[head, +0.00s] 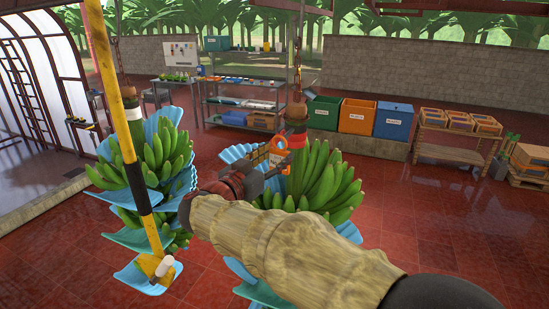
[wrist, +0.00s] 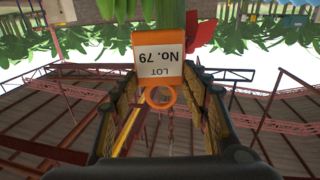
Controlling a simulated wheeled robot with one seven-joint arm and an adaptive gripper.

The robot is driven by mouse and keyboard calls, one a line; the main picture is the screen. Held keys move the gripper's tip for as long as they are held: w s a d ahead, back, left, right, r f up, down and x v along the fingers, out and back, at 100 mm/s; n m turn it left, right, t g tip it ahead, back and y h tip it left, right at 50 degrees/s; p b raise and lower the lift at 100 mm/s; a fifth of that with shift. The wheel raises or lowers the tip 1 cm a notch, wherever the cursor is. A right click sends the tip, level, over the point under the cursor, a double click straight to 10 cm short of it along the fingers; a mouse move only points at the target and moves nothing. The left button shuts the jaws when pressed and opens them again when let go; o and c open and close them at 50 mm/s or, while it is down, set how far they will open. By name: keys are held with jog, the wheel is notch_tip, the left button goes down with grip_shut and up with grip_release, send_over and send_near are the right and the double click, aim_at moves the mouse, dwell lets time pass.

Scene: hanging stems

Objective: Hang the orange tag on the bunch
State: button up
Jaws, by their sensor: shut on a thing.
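The orange tag (head: 278,156) has a white face and an orange ring. In the wrist view the tag (wrist: 158,60) appears upside down and reads "LOT No. 79"; its ring (wrist: 160,97) lies between the fingers. My gripper (head: 267,165) is shut on the tag, with its fingers (wrist: 160,100) on both sides in the wrist view. The gripper is beside the upper stem of the right banana bunch (head: 318,178). A red ribbon (head: 297,140) is on that stem, and it also shows in the wrist view (wrist: 203,30). Whether the ring touches the stem cannot be told.
Another banana bunch (head: 162,160) with blue sheets hangs at the left, behind a yellow and black pole (head: 125,130). Behind are a metal shelf (head: 243,102), blue, orange and green bins (head: 357,117) and a wooden crate table (head: 455,135). The red floor is open at right.

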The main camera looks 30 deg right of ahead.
jog(key=shift+b+x, duration=0.85)
jog(key=shift+b, duration=0.2)
dwell(0.4)
jog(key=shift+w+b, duration=0.15)
jog(key=shift+b, duration=0.9)
dwell(1.2)
jog(key=shift+w+b+x, duration=0.15)
jog(key=shift+b+x, duration=0.95)
jog(key=shift+b, duration=0.05)
jog(key=shift+w+b+x, duration=0.2)
jog(key=shift+b+x, duration=0.9)
jog(key=shift+b, duration=0.05)
dwell(2.0)
